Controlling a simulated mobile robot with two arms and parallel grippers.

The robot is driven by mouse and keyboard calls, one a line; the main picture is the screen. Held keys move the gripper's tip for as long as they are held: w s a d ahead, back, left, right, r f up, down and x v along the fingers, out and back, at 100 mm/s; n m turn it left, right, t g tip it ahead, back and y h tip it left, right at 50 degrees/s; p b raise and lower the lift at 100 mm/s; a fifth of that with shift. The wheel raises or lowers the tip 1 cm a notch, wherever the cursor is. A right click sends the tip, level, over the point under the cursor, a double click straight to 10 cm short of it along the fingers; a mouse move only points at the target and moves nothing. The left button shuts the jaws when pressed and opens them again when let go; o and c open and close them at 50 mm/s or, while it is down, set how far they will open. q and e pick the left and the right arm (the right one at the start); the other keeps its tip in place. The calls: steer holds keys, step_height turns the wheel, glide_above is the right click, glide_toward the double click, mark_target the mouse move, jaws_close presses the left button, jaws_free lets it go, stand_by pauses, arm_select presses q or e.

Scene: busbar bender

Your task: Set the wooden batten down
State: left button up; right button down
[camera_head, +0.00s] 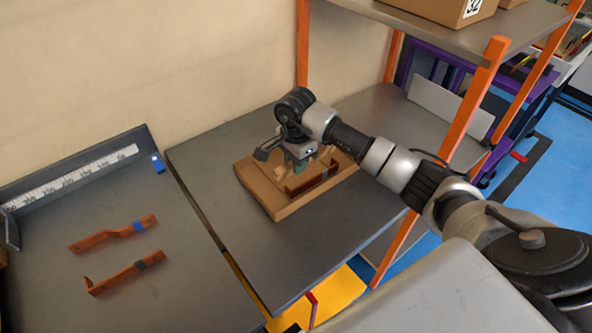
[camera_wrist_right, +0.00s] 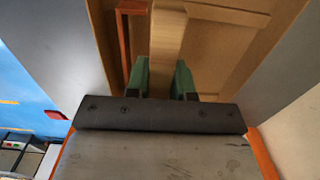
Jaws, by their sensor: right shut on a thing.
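My right gripper (camera_head: 298,163) reaches down over a shallow brown cardboard tray (camera_head: 273,207) on the grey shelf in the head view. In the right wrist view its green fingers (camera_wrist_right: 161,76) are shut on the wooden batten (camera_wrist_right: 167,35), a pale flat strip running away from the fingers over the tray. The batten is mostly hidden by the gripper in the head view. I cannot tell whether it touches the tray floor. A copper busbar (camera_head: 311,181) lies in the tray beside the fingers. My left gripper is not in view.
On the grey table at left lie two bent copper busbars (camera_head: 113,233) (camera_head: 125,273), before a ruler fence (camera_head: 80,170) with a blue stop. Orange posts (camera_head: 483,90) and an upper shelf (camera_head: 440,25) with cardboard boxes stand near my arm. The shelf in front of the tray is clear.

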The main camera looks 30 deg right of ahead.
mark_target(296, 182)
step_height(296, 182, down, 3)
steer(key=shift+f+p, duration=0.15)
steer(key=shift+p, duration=0.2)
steer(key=shift+f, duration=0.3)
steer(key=shift+f, duration=0.1)
steer(key=shift+f, duration=0.15)
steer(key=c, duration=1)
jaws_free()
